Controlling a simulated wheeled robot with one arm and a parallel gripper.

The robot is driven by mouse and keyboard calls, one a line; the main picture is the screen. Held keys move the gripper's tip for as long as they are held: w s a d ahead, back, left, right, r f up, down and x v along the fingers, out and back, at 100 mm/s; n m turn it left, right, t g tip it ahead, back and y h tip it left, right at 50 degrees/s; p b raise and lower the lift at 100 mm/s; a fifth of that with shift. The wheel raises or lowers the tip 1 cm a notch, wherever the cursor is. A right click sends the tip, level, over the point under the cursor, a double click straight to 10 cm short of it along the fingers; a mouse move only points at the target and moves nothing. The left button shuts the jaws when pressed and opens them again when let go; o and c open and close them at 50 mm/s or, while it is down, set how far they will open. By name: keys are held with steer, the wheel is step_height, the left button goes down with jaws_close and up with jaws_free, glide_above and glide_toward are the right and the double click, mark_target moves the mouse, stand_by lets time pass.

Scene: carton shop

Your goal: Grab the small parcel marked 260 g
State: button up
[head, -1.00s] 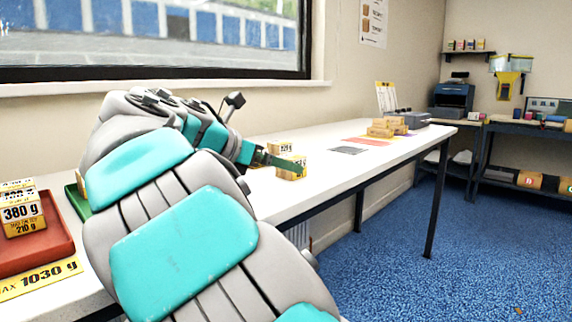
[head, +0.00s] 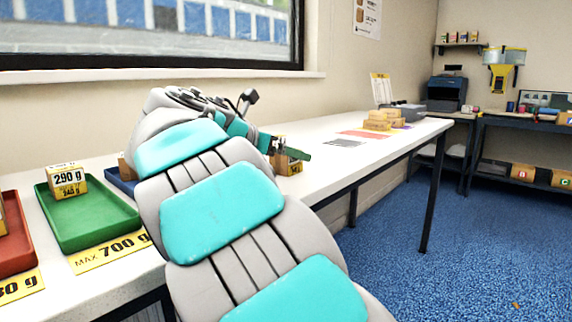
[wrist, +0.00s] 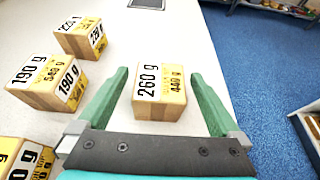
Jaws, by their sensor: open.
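The gripper is open, with a gap on each side of the parcel. In the head view my gripper (head: 290,150) is over the table beyond my arm, and a parcel (head: 288,163) shows partly behind a finger; its label is not readable there.
In the wrist view, a 190 g parcel (wrist: 48,82) and another parcel (wrist: 82,38) stand left of the gripper, with one more (wrist: 25,158) at lower left. The table edge is close on the right. A green tray (head: 95,222) marked MAX 700 g holds a 290 g parcel (head: 67,182).

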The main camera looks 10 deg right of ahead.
steer(key=shift+w+d, duration=0.1)
steer(key=shift+c, duration=0.2)
jaws_close()
stand_by(0.5)
